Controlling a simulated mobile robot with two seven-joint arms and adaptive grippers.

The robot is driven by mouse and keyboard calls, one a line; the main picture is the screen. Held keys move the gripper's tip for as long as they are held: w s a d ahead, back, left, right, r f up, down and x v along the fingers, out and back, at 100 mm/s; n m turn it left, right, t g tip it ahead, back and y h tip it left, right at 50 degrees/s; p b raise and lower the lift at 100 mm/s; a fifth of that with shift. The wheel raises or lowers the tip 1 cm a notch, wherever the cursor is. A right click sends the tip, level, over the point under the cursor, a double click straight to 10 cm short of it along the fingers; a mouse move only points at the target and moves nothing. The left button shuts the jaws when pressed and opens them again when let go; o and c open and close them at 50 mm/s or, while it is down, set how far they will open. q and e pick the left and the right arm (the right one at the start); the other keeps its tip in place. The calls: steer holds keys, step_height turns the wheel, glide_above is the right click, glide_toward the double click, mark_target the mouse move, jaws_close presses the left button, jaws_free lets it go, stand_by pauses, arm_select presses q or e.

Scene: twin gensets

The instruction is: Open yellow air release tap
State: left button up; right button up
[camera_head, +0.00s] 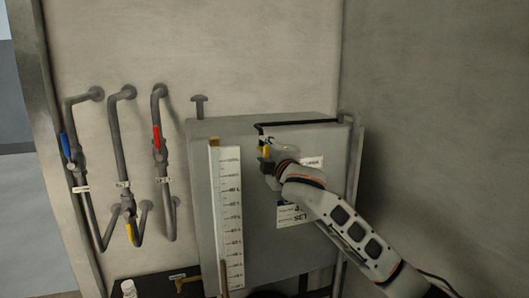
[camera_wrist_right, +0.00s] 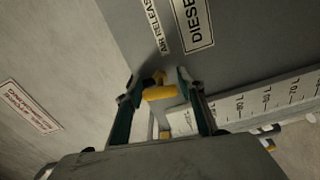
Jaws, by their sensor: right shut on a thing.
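The yellow air release tap (camera_head: 265,150) is on the upper front of the grey tank, below a black pipe. My right gripper (camera_head: 267,160) is at the tap, its arm coming in from the lower right. In the right wrist view the yellow tap handle (camera_wrist_right: 160,92) lies between the two fingers of the right gripper (camera_wrist_right: 157,86), which is shut on it. An "AIR RELEASE" label (camera_wrist_right: 162,27) is just beyond it. The gripper partly hides the tap in the head view. My left gripper is not in view.
The grey tank (camera_head: 202,190) carries a white litre scale (camera_head: 228,215) left of the tap. Wall pipes with a blue handle (camera_head: 65,146), a red handle (camera_head: 156,136) and a yellow handle (camera_head: 130,233) stand further left. A bare wall (camera_head: 440,110) is on the right.

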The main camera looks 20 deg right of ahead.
steer(key=shift+n, duration=0.5)
steer(key=o, duration=1.1)
steer(key=shift+o, duration=0.2)
steer(key=s, duration=1.2)
steer(key=shift+d, duration=0.25)
